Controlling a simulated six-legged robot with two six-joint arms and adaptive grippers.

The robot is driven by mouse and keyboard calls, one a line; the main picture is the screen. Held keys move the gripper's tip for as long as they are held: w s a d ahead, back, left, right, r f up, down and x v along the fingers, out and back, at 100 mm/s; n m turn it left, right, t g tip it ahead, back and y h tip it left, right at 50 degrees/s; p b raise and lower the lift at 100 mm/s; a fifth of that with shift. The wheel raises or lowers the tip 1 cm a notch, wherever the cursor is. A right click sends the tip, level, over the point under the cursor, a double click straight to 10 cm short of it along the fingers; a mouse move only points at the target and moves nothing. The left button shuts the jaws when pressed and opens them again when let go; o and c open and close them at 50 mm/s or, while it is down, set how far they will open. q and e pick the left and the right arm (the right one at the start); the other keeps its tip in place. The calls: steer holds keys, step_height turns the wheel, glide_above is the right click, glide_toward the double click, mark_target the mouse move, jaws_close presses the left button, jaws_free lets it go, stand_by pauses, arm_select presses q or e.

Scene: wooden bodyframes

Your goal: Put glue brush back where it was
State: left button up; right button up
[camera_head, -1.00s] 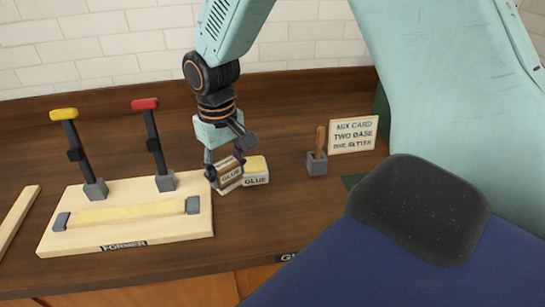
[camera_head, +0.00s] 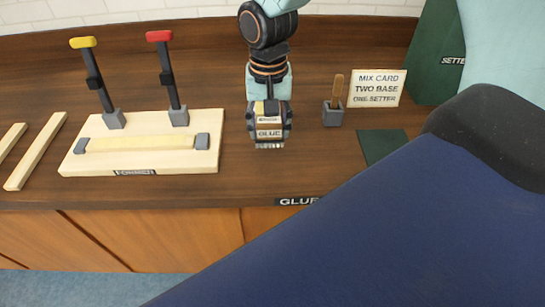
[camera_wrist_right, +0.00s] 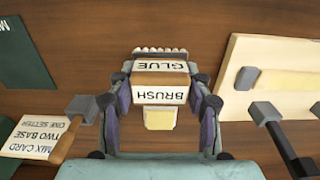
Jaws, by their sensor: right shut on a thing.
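The glue brush (camera_head: 269,133) is a brown-and-white block with a GLUE label and pale bristles at its front end. My right gripper (camera_head: 270,125) is shut on it, pointing down over the workbench. In the right wrist view the brush (camera_wrist_right: 160,96) sits between both fingers (camera_wrist_right: 161,88), with its GLUE and BRUSH labels upside down. A yellow patch (camera_wrist_right: 160,119) shows behind the brush there; it is mostly hidden. I cannot tell whether the brush touches the bench. My left gripper is not in view.
The former board (camera_head: 140,159) with two upright clamps stands left, wooden strips (camera_head: 36,150) beyond it. A grey holder (camera_head: 332,116) with a wooden handle, a mix card (camera_head: 376,88) and a green mat (camera_head: 383,146) are right. A partly hidden GLUE label (camera_head: 297,201) marks the front edge.

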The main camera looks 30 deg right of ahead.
mark_target(267, 141)
steer(key=f, duration=0.2)
steer(key=a+f, duration=0.1)
steer(key=shift+f, duration=0.4)
steer(key=shift+w+d+f, duration=0.15)
steer(key=shift+d+f, duration=0.05)
steer(key=shift+f, duration=0.1)
steer(key=f, duration=0.3)
steer(key=shift+d, duration=0.25)
steer(key=shift+s+a+f, duration=0.15)
steer(key=shift+s+f, duration=0.05)
steer(key=shift+w+a, duration=0.15)
steer(key=shift+a, duration=0.05)
steer(key=shift+d, duration=0.1)
steer(key=o, duration=0.8)
steer(key=shift+d+f, duration=0.15)
steer(key=shift+d, duration=0.05)
steer(key=shift+o, duration=1.4)
steer(key=shift+a, duration=0.2)
